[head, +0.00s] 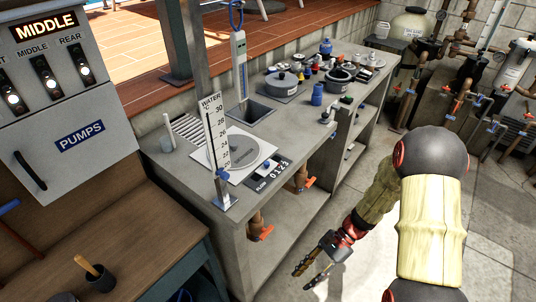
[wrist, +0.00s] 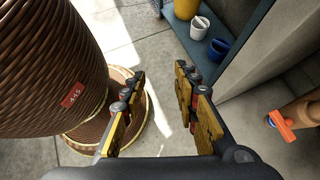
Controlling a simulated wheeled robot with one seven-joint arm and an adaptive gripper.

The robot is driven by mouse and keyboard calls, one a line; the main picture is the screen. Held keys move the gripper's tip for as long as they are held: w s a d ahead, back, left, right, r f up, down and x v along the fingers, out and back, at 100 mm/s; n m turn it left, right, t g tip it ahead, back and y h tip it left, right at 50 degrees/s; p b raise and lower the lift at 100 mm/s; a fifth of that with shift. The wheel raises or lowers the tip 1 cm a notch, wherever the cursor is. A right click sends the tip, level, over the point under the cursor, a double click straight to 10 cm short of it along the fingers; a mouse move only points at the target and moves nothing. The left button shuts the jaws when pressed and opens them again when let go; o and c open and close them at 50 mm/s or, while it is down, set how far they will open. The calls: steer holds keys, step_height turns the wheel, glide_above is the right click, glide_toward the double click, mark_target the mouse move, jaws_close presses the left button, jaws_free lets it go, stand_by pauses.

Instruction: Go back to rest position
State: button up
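My gripper (head: 312,277) is at the end of my arm, low in front of the grey counter (head: 190,185) in the head view. It points down and to the left, clear of the counter. In the wrist view my gripper (wrist: 160,100) has its two fingers wide apart, with only floor between the tips. It is open and holds nothing.
A brown wicker-like vessel (wrist: 50,60) with a red tag stands left in the wrist view. An orange-handled valve (wrist: 282,125) is at the right. A blue shelf (wrist: 185,35) holds cups. Pipes (head: 490,95) line the back right. The floor (head: 380,255) around the arm looks clear.

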steer(key=s+d+r+n+t+h+p, duration=0.1)
steer(key=s+d+r+n+t+h, duration=0.1)
steer(key=r, duration=1.1)
steer(key=s+d+r+n+t+h+p, duration=0.2)
steer(key=s+r+n+t+h, duration=0.1)
steer(key=r, duration=1)
steer(key=s+d+r+n+t+h+p, duration=0.2)
steer(key=r+n+t, duration=0.3)
steer(key=r, duration=0.9)
steer(key=shift+s+d+n+t+h, duration=0.4)
steer(key=shift+s+n+h, duration=0.3)
steer(key=shift+s+n, duration=0.25)
